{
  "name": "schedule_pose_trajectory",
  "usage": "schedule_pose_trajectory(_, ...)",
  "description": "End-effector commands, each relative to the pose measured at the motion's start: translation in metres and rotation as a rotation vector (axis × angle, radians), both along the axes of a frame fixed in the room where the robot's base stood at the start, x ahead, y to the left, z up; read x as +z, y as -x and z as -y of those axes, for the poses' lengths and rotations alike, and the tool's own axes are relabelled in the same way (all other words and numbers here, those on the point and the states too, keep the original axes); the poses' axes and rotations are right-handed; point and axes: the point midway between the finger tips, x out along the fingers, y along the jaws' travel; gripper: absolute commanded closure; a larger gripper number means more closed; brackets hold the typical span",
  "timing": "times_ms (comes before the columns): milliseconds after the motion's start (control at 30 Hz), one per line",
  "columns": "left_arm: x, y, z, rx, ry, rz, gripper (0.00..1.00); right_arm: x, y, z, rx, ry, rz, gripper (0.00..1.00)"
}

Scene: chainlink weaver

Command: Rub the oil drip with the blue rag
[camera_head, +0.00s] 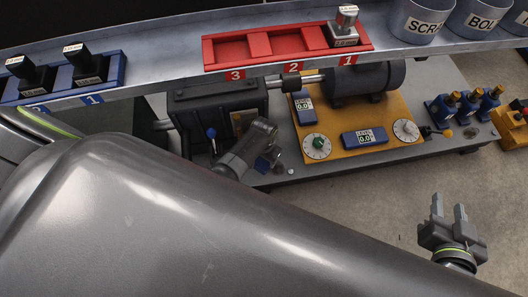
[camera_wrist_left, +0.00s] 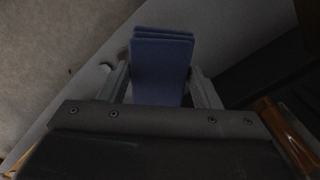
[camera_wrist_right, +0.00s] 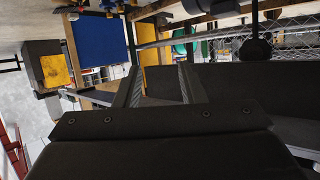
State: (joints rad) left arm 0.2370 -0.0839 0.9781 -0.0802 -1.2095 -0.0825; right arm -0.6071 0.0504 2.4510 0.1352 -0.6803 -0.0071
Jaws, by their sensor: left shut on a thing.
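The blue rag (camera_wrist_left: 162,70) is folded in layers and held between the fingers of my left gripper (camera_wrist_left: 161,88). In the head view the left gripper (camera_head: 268,153) is low at the front edge of the grey machine base, and a little of the rag (camera_head: 264,164) shows at its fingers. I cannot tell whether the rag touches the base. I cannot make out the oil drip; the rag, gripper or arm may hide it. My right gripper (camera_head: 449,210) is open and empty, pointing up over the floor at the right; its fingers also show in the right wrist view (camera_wrist_right: 161,84).
The grey machine base (camera_head: 350,172) carries a dark motor (camera_head: 368,84), a dark gearbox (camera_head: 215,108) and a yellow plate (camera_head: 380,125) with dials. A shelf above holds a red tray (camera_head: 262,46), a blue rack (camera_head: 118,70) and bins. My large arm link covers the lower left.

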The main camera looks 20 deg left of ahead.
Motion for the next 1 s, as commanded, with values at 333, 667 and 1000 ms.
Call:
schedule_pose_trajectory(333, 0.005, 0.0, -0.001, 0.0, 0.0, 0.0, 0.61, -0.027, 0.019, -0.005, 0.012, -0.042, -0.172, 0.64)
schedule_pose_trajectory(667, 0.009, 0.0, -0.001, 0.001, 0.0, 0.0, 0.61, -0.05, 0.041, -0.012, 0.026, -0.079, -0.332, 0.64)
schedule_pose_trajectory(1000, 0.01, 0.0, -0.001, 0.001, 0.0, 0.0, 0.61, -0.06, 0.053, -0.015, 0.035, -0.098, -0.41, 0.64)
